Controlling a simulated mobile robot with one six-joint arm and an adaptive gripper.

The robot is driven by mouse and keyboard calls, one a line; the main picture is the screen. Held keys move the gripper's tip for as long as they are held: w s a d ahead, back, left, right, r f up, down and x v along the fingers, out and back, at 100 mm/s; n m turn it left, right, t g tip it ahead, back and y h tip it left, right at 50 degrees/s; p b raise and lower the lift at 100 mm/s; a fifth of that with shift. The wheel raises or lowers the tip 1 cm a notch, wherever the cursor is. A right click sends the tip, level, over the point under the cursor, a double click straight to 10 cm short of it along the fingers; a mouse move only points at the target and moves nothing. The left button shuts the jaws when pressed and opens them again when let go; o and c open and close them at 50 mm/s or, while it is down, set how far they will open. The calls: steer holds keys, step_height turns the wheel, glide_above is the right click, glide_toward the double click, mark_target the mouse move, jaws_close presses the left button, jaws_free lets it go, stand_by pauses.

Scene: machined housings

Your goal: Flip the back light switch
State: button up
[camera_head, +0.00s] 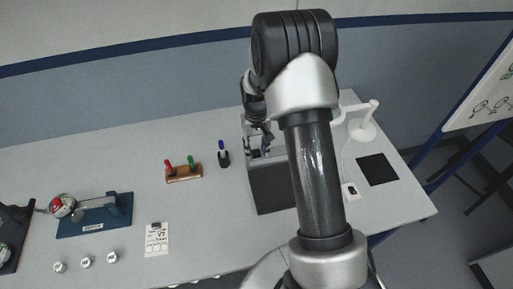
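I cannot tell the switch's position. My gripper (262,142) is left of the forearm, over or at the back of a dark grey box (268,190), away from the switch. My arm partly hides this area, and the fingers are too small and dark to judge.
A wooden holder (184,173) with red and green pens and a blue-topped piece (223,155) stand left of the grey box. Free table lies around the switch box.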

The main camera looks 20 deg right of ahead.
mark_target(256, 152)
step_height(256, 152, up, 12)
steer(key=shift+w, duration=0.2)
stand_by(0.5)
steer(key=s+a+r+n+t+b, duration=0.1)
steer(key=s+a+r, duration=0.2)
steer(key=s+r, duration=0.35)
steer(key=s+a+r+t+b, duration=0.1)
steer(key=s+a+r+t, duration=0.1)
steer(key=s+a+r, duration=0.35)
steer(key=s+a+r+n+t+b, duration=0.1)
steer(key=s+a+t, duration=0.1)
steer(key=s, duration=1.3)
steer(key=shift+s, duration=0.3)
